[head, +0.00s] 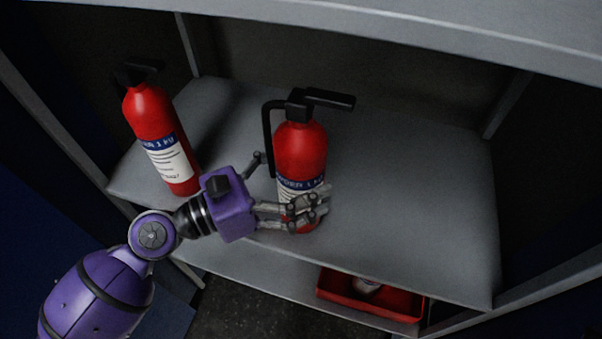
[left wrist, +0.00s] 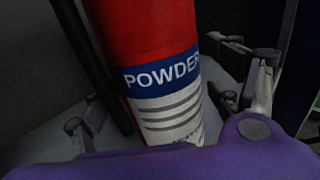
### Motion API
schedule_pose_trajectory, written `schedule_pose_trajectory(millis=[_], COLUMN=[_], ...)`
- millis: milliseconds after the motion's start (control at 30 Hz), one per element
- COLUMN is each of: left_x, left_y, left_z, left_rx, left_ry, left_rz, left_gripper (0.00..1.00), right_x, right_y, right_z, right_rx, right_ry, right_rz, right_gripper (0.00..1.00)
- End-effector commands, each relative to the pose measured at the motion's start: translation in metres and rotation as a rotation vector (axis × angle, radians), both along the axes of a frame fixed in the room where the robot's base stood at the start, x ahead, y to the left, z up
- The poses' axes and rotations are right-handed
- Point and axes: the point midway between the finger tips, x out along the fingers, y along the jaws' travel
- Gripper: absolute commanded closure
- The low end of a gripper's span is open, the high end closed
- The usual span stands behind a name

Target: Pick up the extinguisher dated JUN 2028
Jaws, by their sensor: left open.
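Two red extinguishers with black tops and blue-and-white labels stand on the grey shelf (head: 420,210). The right extinguisher (head: 300,150) is upright, with a black hose on its left side. My left gripper (head: 290,188) is open, with its fingers on either side of this extinguisher's lower body. In the left wrist view, the same extinguisher (left wrist: 165,82) stands between the spread fingers and its label reads "POWDER". The lower label is hidden by the purple gripper body. The left extinguisher (head: 150,120) stands behind my left wrist. I cannot read a date on either label.
A red tray (head: 370,298) holding a pale object sits on the lower level at the front right. A shelf edge (head: 480,35) overhangs the top, and metal posts flank the shelf. The shelf right of the extinguishers is clear.

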Motion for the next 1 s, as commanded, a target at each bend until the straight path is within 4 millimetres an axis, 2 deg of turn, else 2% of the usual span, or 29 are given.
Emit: schedule_pose_trajectory(millis=[133, 167, 767, 1000], left_x=[-0.0001, -0.0002, -0.0003, 0.0004], left_y=[0.0003, 0.0004, 0.0006, 0.0002], left_z=[-0.001, -0.0011, -0.0008, 0.0046], left_rx=[0.0, 0.0, 0.001, -0.006], left_ry=[0.001, 0.001, 0.0, -0.008], left_rz=[0.0, 0.0, 0.0, 0.001], left_gripper=[0.17, 0.19, 0.98, 1.0], right_x=[-0.0003, -0.0004, 0.0001, 0.0007], right_y=[0.0, 0.0, -0.0003, -0.0004], right_z=[-0.0009, -0.001, -0.0001, 0.0004], right_rx=[-0.001, -0.001, -0.001, -0.001], right_ry=[0.002, 0.002, 0.002, 0.001], right_rz=[0.001, 0.001, 0.002, 0.003], right_gripper=[0.6, 0.6, 0.6, 0.6])
